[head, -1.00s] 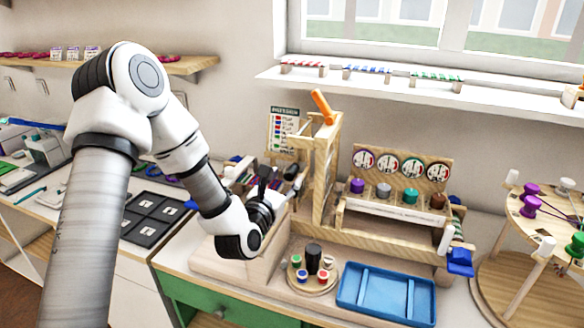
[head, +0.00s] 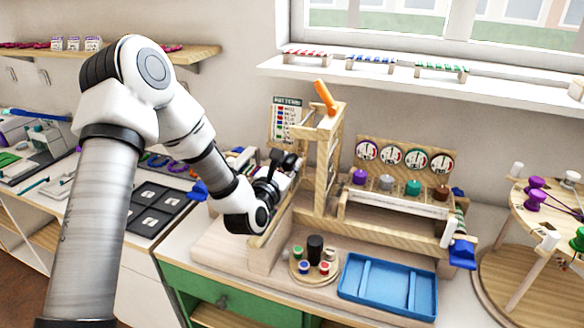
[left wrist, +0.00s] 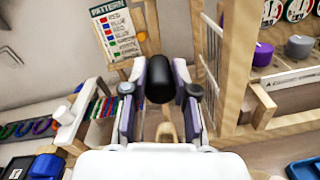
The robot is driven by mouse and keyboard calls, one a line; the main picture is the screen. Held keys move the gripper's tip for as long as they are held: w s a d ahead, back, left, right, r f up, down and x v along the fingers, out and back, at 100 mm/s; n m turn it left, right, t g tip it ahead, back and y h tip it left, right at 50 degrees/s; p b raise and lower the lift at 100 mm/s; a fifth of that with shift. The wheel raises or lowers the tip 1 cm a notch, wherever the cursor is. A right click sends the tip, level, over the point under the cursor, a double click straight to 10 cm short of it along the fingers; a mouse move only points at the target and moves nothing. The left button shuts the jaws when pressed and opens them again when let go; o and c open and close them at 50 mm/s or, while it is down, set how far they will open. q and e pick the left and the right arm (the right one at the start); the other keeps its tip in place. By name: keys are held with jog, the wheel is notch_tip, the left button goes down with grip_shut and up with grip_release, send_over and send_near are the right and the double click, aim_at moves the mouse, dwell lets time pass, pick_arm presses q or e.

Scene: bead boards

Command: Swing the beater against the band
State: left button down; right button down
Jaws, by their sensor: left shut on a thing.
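My left gripper (head: 284,166) is at the left side of the wooden loom frame (head: 328,170). In the left wrist view its two fingers (left wrist: 160,108) are shut on a dark, rounded handle (left wrist: 160,80), with a pale wooden stem below it. I take this handle to be the beater's; the rest of the beater is largely hidden by my gripper and arm. My right gripper is not in view.
An orange handle (head: 326,97) tops the loom frame. A pattern card (head: 287,120) stands behind. Gauges (head: 415,159) and coloured knobs stand to the right. A blue tray (head: 388,285) and a round bead holder (head: 300,268) are in front. A black tray (head: 158,208) lies left.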

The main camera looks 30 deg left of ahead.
pick_arm(q)
jog(key=shift+s+a+r+m, duration=0.15)
jog(key=shift+a+m, duration=0.2)
jog(key=shift+m, duration=0.25)
jog(key=shift+w+a+r+m, duration=0.1)
jog(key=shift+a+m, duration=0.25)
jog(key=shift+m, duration=0.25)
